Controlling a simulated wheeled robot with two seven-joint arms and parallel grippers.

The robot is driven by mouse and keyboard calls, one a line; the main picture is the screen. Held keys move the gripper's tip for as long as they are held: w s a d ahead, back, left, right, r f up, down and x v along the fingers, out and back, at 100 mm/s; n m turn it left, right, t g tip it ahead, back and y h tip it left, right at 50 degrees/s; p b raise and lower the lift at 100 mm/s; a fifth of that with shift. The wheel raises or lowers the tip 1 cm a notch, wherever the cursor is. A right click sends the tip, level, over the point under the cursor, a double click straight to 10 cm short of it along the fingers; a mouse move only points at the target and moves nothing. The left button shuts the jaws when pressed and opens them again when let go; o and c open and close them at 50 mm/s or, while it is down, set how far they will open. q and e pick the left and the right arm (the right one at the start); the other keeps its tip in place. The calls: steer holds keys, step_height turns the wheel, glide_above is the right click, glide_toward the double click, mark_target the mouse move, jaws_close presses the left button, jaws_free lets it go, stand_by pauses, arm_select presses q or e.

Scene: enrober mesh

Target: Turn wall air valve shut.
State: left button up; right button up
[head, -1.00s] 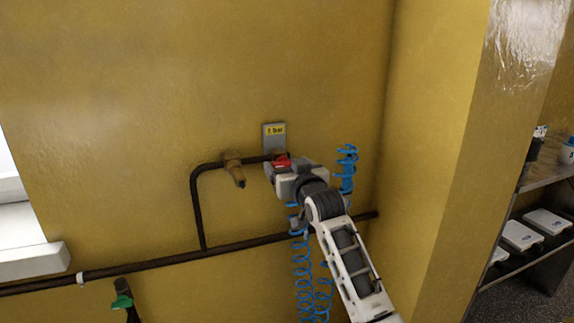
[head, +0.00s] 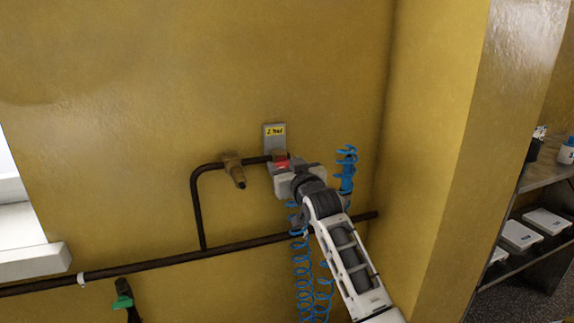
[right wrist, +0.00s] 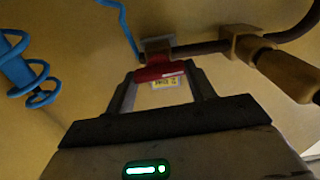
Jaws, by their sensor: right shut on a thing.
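The wall air valve has a red handle (head: 281,165) and sits at the right end of a dark pipe, below a grey plate with a yellow label (head: 275,131). My right gripper (head: 283,174) is at the handle and hides part of the valve. In the right wrist view, the red handle (right wrist: 160,72) lies between the two dark fingertips (right wrist: 161,82), and the jaws are shut on it. The brass-coloured valve body (right wrist: 158,46) shows just beyond the handle. My left gripper is not in view.
A brass fitting (head: 233,169) sits on the pipe left of the valve. Blue coiled hoses (head: 347,170) hang beside and below my right arm. A lower dark pipe (head: 150,265) runs along the wall. A yellow pillar (head: 430,160) and a shelf unit (head: 548,173) stand right.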

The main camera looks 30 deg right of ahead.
steer(key=shift+r+n+p, duration=0.1)
steer(key=shift+n+p, duration=0.35)
steer(key=shift+n, duration=0.15)
steer(key=n+p, duration=0.1)
steer(key=n, duration=0.1)
steer(key=shift+n+p, duration=0.4)
steer(key=n+p, duration=0.1)
steer(key=n, duration=0.2)
steer(key=shift+a+n+p, duration=0.1)
steer(key=shift+n+p, duration=0.2)
steer(key=shift+p, duration=0.05)
steer(key=n+p, duration=0.1)
steer(key=n, duration=0.2)
steer(key=shift+n, duration=0.3)
steer(key=n, duration=0.1)
steer(key=n+p, duration=0.1)
steer(key=shift+f+n, duration=0.25)
steer(key=shift+n, duration=1.05)
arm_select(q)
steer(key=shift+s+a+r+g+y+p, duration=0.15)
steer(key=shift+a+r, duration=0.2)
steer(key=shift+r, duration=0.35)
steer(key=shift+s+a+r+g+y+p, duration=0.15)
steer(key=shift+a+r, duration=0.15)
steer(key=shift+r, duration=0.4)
arm_select(e)
steer(key=shift+f+n, duration=0.1)
steer(key=shift+n, duration=0.6)
